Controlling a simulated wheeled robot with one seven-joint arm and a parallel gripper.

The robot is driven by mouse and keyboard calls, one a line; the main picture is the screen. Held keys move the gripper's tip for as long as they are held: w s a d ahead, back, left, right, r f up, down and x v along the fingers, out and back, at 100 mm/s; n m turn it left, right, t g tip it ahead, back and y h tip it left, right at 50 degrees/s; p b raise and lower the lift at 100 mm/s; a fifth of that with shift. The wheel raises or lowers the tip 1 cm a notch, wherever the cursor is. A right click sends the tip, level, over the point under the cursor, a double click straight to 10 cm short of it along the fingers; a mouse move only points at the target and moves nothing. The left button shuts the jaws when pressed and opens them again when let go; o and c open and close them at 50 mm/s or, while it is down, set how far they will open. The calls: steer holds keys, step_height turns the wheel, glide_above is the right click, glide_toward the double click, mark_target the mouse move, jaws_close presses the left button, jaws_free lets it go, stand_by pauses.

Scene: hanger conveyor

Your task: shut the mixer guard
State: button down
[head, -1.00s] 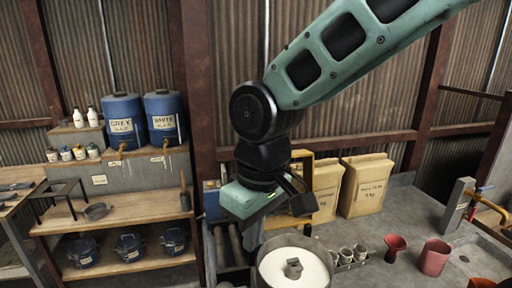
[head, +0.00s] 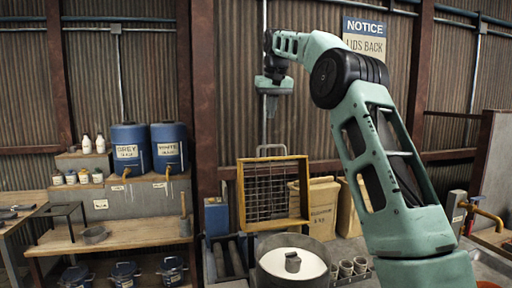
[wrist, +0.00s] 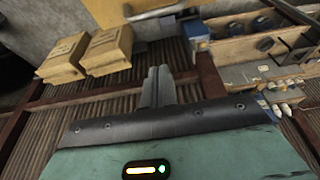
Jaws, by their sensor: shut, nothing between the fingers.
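The mixer guard (head: 272,190) is a yellow frame with a wire grid and a handle on its top edge. In the head view it stands upright behind the mixer drum (head: 262,272), so it is open. The drum is round, with a pale filling and a dark grey fitting in its middle. My gripper (head: 271,105) is shut and empty, high above the guard's top edge and apart from it, fingers pointing down. The shut fingers also show in the wrist view (wrist: 158,86).
Paper sacks (head: 322,208) stand right of the guard, partly behind my arm. Small cups (head: 353,267) sit right of the drum. At the left are a wooden bench (head: 120,236), blue drums (head: 130,148) and blue buckets (head: 124,272). A notice sign (head: 364,38) hangs on the back wall.

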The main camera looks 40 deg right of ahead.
steer(key=shift+s+a+f+p, duration=0.1)
steer(key=shift+s+f+p, duration=0.1)
steer(key=shift+f, duration=1.35)
steer(key=shift+s+f+p, duration=0.15)
steer(key=shift+f+p, duration=0.05)
steer(key=shift+f, duration=1.35)
steer(key=shift+s+a+f+p, duration=0.1)
steer(key=shift+s+f+p, duration=0.1)
steer(key=shift+f, duration=1.35)
